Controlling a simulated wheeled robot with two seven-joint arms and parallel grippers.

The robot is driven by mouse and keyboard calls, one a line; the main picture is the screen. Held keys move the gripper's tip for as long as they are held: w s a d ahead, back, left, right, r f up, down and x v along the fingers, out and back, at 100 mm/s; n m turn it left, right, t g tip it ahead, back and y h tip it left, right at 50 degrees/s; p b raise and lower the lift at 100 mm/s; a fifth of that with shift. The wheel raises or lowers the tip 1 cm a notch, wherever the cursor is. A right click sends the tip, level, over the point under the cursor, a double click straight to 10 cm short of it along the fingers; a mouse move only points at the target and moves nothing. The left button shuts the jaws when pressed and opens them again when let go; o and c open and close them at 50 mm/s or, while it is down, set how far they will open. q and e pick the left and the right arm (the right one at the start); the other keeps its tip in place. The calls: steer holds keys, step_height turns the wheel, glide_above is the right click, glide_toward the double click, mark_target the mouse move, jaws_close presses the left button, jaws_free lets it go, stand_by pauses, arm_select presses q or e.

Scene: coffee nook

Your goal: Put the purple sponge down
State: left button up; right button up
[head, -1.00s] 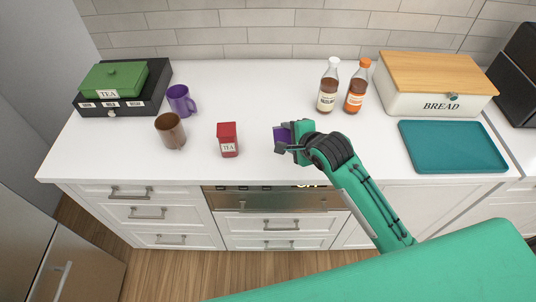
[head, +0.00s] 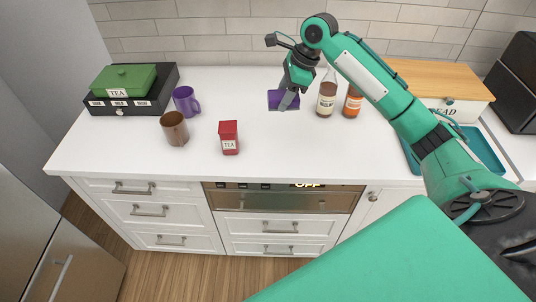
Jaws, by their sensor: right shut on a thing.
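The purple sponge (head: 274,100) shows in the head view at the middle back of the white counter. My right gripper (head: 287,98) points down and is shut on the sponge, with a finger across its front. I cannot tell whether the sponge touches the counter or hangs just above it. My left gripper is not in view.
A red tea tin (head: 229,138), a brown mug (head: 174,129) and a purple mug (head: 186,101) stand to the left. Two syrup bottles (head: 326,99) (head: 352,103) stand close right of the sponge. A teal tray (head: 488,150) lies partly behind my arm. The counter's front middle is clear.

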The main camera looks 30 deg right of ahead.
steer(key=shift+s+d+r, duration=0.1)
steer(key=shift+d+r, duration=0.05)
steer(key=shift+r, duration=0.25)
steer(key=shift+f, duration=0.4)
steer(key=p, duration=0.3)
glide_above(277, 151)
steer(key=d, duration=0.2)
steer(key=f, duration=1.5)
steer(key=shift+s+a, duration=0.25)
step_height(277, 151, down, 2)
steer(key=shift+f+p, duration=0.2)
steer(key=shift+p, duration=0.85)
steer(key=shift+f+p, duration=0.35)
steer(key=shift+f, duration=0.45)
steer(key=shift+f, duration=0.1)
steer(key=o, duration=0.9)
